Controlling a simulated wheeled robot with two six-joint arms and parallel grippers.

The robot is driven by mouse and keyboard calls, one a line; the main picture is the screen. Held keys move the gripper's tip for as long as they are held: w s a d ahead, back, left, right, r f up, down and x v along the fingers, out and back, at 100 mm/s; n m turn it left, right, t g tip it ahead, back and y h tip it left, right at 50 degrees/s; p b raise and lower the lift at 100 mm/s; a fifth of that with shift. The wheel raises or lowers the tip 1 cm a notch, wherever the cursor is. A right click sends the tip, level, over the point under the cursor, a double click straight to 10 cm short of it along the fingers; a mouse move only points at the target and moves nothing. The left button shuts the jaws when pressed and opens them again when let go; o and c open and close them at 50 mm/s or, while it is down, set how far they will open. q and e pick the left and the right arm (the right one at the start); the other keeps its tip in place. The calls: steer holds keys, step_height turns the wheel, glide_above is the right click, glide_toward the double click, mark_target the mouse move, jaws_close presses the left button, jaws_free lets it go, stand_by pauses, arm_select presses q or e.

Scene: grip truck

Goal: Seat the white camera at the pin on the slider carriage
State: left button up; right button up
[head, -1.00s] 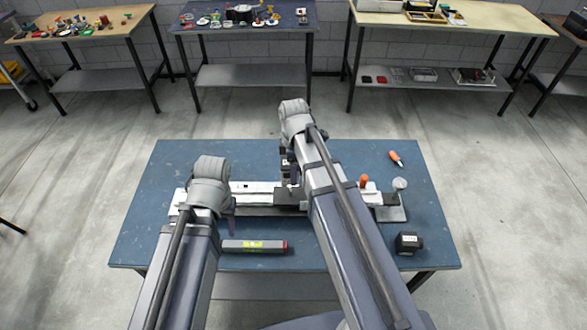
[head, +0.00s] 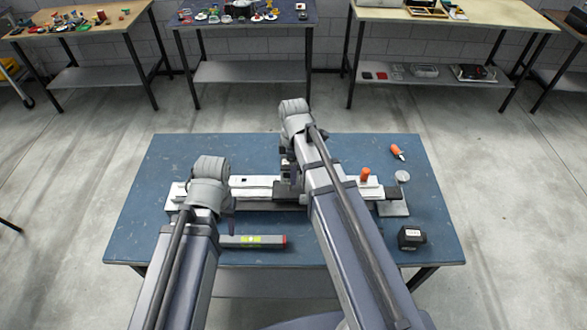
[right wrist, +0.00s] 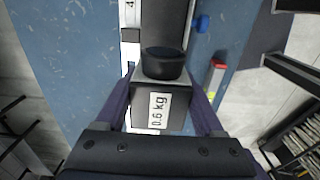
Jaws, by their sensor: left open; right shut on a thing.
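My right gripper (right wrist: 165,108) is shut on a camera (right wrist: 146,88): a block with a black lens barrel and a "0.6 kg" label. Its body looks dark grey in shade, so I cannot confirm that it is white. In the head view my right gripper (head: 287,165) is over the middle of the slider rail (head: 250,190), at the dark carriage (head: 287,190). The carriage also shows as a black slab in the right wrist view (right wrist: 165,18). I cannot see the pin or any contact with the camera. My open left gripper (head: 231,205) is near the rail's left part.
A black labelled box (head: 411,238) stands at the right front. An orange knob (head: 365,175), a pale disc (head: 402,177) and an orange-handled tool (head: 397,152) are at the right. The table's back left is clear.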

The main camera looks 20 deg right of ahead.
steer(key=shift+f+b, duration=2.8)
steer(key=shift+f, duration=0.2)
steer(key=o, duration=1)
steer(key=shift+c, duration=0.2)
steer(key=shift+r, duration=0.1)
step_height(320, 180, up, 8)
steer(key=p, duration=0.8)
